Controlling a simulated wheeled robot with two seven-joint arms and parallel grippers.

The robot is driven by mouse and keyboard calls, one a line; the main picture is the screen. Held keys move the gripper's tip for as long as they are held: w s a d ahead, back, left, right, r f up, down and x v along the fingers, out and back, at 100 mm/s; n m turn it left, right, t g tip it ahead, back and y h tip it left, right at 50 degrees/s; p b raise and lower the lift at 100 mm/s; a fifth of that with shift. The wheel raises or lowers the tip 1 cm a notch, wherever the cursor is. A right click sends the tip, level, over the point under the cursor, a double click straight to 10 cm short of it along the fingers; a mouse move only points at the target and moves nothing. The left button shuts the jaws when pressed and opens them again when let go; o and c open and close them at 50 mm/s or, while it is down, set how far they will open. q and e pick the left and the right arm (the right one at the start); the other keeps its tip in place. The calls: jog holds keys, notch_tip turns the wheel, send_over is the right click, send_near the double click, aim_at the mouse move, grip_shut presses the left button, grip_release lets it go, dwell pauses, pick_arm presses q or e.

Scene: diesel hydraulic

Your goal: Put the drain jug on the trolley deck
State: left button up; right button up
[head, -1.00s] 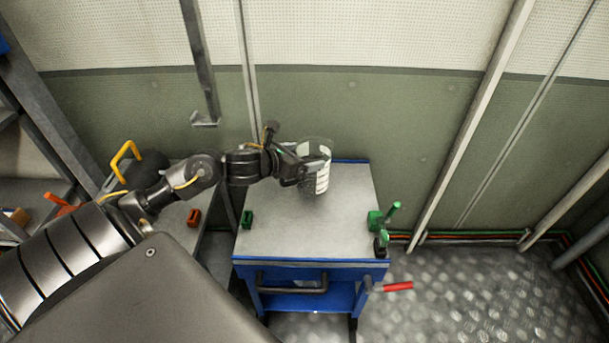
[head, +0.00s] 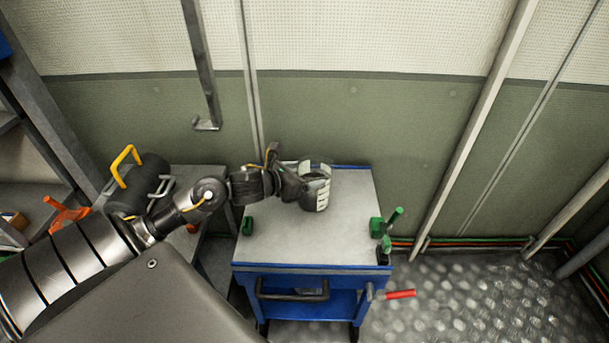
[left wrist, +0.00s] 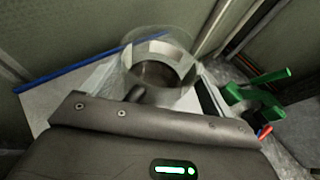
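The drain jug (head: 317,190) is a clear round vessel with a white marked band, over the back middle of the trolley deck (head: 277,235). My left gripper (head: 299,186) reaches in from the left and is shut on the jug's near side; its fingertips are mostly hidden. In the left wrist view the jug (left wrist: 160,68) stands just beyond the gripper body, with its open mouth visible. I cannot tell whether its base touches the deck. My right gripper is not in view.
The blue trolley carries a small green block (head: 247,226) at left and a green clamp-like tool (head: 386,226) at right. A red-handled lever (head: 400,294) sticks out at its right. A bench with a dark cylinder (head: 143,184) stands left. The deck's front middle is clear.

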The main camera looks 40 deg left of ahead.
pick_arm(q)
jog(key=shift+o, duration=1.2)
jog(key=shift+r, duration=0.15)
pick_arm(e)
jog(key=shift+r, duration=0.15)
pick_arm(q)
jog(key=v, duration=0.2)
jog(key=shift+s, duration=0.35)
jog(key=v, duration=0.9)
jog(key=shift+s, duration=0.2)
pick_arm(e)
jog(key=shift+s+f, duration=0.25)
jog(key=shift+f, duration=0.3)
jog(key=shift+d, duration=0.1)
